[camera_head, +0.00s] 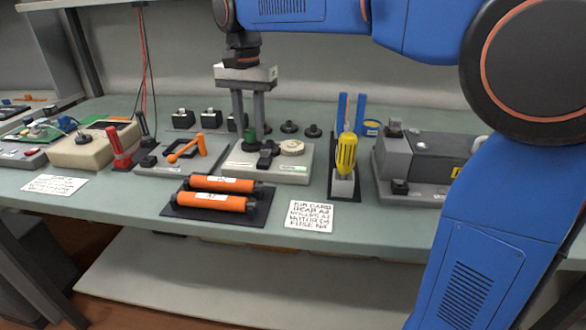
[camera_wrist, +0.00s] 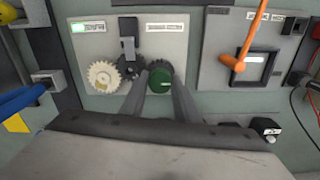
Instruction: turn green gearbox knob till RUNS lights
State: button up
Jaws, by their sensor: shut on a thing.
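The green knob (camera_wrist: 160,80) stands on the grey gearbox panel, next to a cream gear (camera_wrist: 104,75) and a dark gear (camera_wrist: 130,67). My gripper (camera_wrist: 159,88) is shut on the knob, with one finger on each side. In the head view my gripper (camera_head: 249,136) points straight down at the gearbox panel (camera_head: 240,168), and the green knob (camera_head: 249,134) shows between the fingers. A small label (camera_wrist: 88,27) on the panel has a bright green patch; its text is too small to read surely. A second label (camera_wrist: 164,28) is pale.
An orange crank (camera_head: 186,147) on its panel stands left of the gearbox. Two orange toner cartridges (camera_head: 218,202) lie in front on a dark mat. A printed card (camera_head: 309,214) lies at the front.

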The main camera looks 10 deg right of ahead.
jog(key=m, duration=0.7)
jog(key=o, duration=0.8)
jog(key=shift+o, duration=0.2)
